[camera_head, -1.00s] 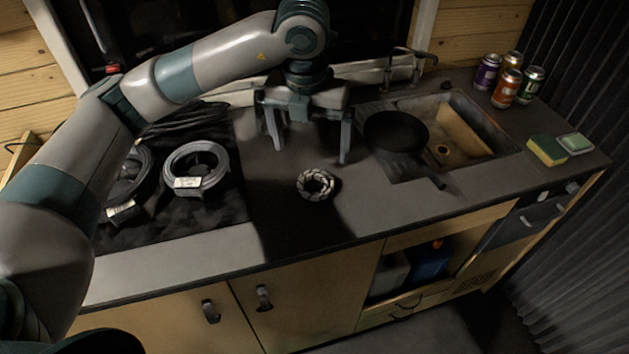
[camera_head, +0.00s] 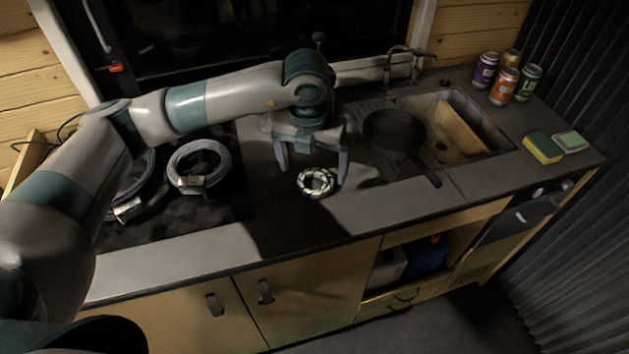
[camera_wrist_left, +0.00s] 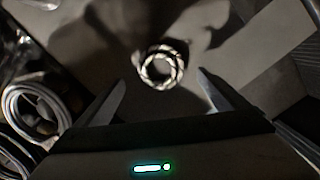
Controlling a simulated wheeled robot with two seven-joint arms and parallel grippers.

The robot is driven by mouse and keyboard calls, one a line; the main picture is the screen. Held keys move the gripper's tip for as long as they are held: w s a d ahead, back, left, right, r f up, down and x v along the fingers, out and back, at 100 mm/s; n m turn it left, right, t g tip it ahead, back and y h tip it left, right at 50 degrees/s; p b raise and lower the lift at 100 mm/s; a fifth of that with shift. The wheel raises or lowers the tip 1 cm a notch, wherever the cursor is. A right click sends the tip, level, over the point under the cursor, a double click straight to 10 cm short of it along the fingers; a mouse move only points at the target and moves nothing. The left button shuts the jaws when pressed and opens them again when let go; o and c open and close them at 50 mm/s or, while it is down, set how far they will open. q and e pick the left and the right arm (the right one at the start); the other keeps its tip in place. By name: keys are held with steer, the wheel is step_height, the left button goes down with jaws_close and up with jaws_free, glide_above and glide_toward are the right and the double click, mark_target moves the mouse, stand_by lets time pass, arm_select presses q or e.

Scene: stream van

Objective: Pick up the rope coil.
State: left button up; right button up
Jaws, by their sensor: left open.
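The rope coil (camera_head: 316,195) is a small black-and-white twisted ring lying flat on the dark countertop. My left gripper (camera_head: 312,178) is open and empty, close to the coil on its far side in the head view, fingers pointing down. In the left wrist view the rope coil (camera_wrist_left: 163,54) lies ahead of the two spread fingertips (camera_wrist_left: 160,82), roughly centred between them. The fingers do not appear to touch it. My right gripper is not in view.
Cable coils (camera_head: 198,166) lie on the dark hob at left. A black pan (camera_head: 394,132) stands right of my gripper, by the sink (camera_head: 478,119). Several cans (camera_head: 504,86) and a sponge (camera_head: 542,147) are at the far right. The counter around the rope coil is clear.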

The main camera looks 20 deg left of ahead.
mark_target(314, 185)
arm_select(q)
steer(key=shift+w+a+f+p, duration=0.1)
steer(key=shift+w+f+p, duration=0.1)
steer(key=shift+f+p, duration=0.45)
steer(key=shift+w+f+p, duration=0.25)
steer(key=shift+f+p, duration=0.3)
steer(key=shift+f, duration=0.45)
steer(key=shift+w+f, duration=0.1)
steer(key=shift+f, duration=0.6)
steer(key=c, duration=1.3)
steer(key=shift+r, duration=0.1)
